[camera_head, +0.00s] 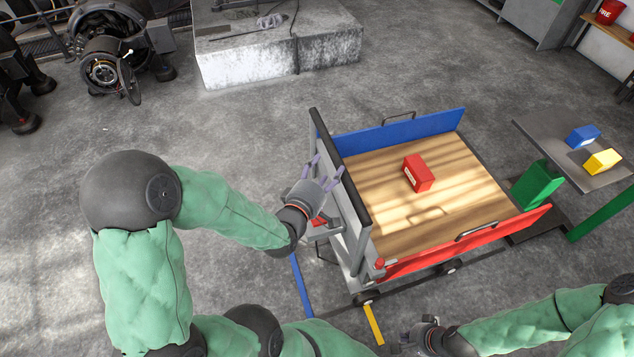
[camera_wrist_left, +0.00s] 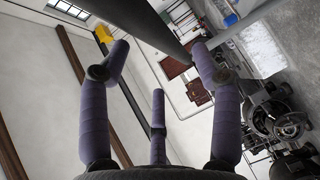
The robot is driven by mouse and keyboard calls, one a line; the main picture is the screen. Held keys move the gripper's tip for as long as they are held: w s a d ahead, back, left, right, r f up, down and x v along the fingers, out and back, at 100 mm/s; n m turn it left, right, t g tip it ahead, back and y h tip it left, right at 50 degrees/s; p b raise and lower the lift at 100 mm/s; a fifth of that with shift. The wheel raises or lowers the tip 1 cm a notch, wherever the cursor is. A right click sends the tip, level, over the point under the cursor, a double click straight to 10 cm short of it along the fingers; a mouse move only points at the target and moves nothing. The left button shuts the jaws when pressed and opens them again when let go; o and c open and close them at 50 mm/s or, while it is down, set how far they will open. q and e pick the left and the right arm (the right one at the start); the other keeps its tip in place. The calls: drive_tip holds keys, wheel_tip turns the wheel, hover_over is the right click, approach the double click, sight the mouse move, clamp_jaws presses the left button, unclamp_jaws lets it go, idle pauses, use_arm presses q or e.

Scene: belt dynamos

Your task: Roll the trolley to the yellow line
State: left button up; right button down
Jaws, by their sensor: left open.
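The trolley (camera_head: 450,217) has a wooden bed, a blue far side, a red near side and a grey left end with a black top rail (camera_head: 347,181). A red box (camera_head: 417,172) lies on its bed. A short yellow line (camera_head: 373,324) is on the floor by the trolley's near left wheel. My left gripper (camera_head: 326,168) is open at the black rail. In the left wrist view its purple fingers (camera_wrist_left: 160,70) are spread, with a dark bar (camera_wrist_left: 150,28) passing beyond or between them; contact is unclear. My right gripper (camera_head: 420,334) is low in the head view, its fingers unclear.
A blue floor line (camera_head: 301,285) lies left of the trolley. A grey table (camera_head: 570,150) with blue and yellow boxes stands at right, near a green block (camera_head: 537,185). A concrete block (camera_head: 280,50) and dark machines (camera_head: 110,60) are behind. The floor at left is open.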

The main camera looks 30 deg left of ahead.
use_arm(q)
drive_tip(key=shift+s+d+r, duration=0.1)
drive_tip(key=shift+s, duration=0.75)
drive_tip(key=shift+s+d+r, duration=0.15)
drive_tip(key=shift+s, duration=0.75)
drive_tip(key=shift+s+d+r, duration=0.1)
drive_tip(key=shift+s, duration=0.75)
